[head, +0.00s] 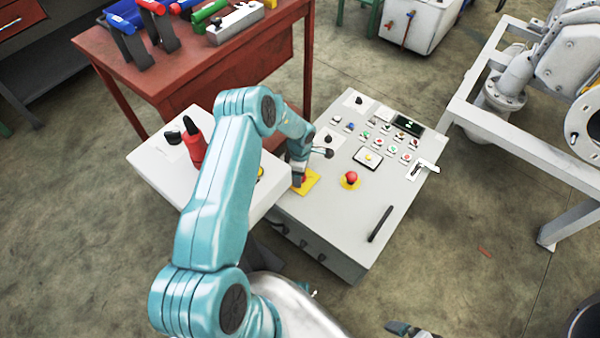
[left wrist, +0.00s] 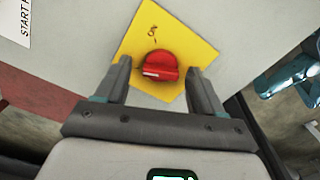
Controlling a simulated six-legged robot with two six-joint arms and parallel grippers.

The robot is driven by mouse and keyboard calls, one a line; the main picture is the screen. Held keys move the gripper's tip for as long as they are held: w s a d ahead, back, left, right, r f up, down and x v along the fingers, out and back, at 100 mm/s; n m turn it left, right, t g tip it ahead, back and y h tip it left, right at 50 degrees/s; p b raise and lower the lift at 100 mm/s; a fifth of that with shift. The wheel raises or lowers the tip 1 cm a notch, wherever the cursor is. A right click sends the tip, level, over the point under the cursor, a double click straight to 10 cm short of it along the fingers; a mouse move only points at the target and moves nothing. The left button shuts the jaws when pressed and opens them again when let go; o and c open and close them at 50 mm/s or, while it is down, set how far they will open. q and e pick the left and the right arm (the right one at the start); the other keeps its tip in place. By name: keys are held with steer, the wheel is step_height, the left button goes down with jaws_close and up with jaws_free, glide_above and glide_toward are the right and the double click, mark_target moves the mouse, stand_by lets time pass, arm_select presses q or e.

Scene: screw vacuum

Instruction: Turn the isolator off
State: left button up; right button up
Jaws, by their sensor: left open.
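The isolator is a red rotary knob (left wrist: 158,65) on a yellow plate (left wrist: 190,48). In the left wrist view its grip bar lies roughly crosswise, with a white mark at its left end. My left gripper (left wrist: 159,68) is open, with one finger on each side of the knob and a visible gap on both sides. In the head view, my left gripper (head: 300,172) points down over the yellow plate (head: 309,183) at the panel's left edge and mostly hides the knob. The tip of my right gripper (head: 410,329) shows at the bottom edge, cut off.
The grey control panel (head: 335,225) carries a red emergency button (head: 351,178), several small buttons, a dark display (head: 408,125) and a black handle (head: 380,223). A white box (head: 160,170) with a red switch stands left. A red workbench (head: 200,75) stands behind.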

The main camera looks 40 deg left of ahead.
arm_select(q)
steer(key=c, duration=1.1)
steer(key=shift+o, duration=0.2)
steer(key=shift+n, duration=2.4)
steer(key=o, duration=1.1)
steer(key=shift+c, duration=0.2)
steer(key=shift+r, duration=0.15)
step_height(320, 180, up, 16)
steer(key=p, duration=0.2)
steer(key=shift+p, duration=0.3)
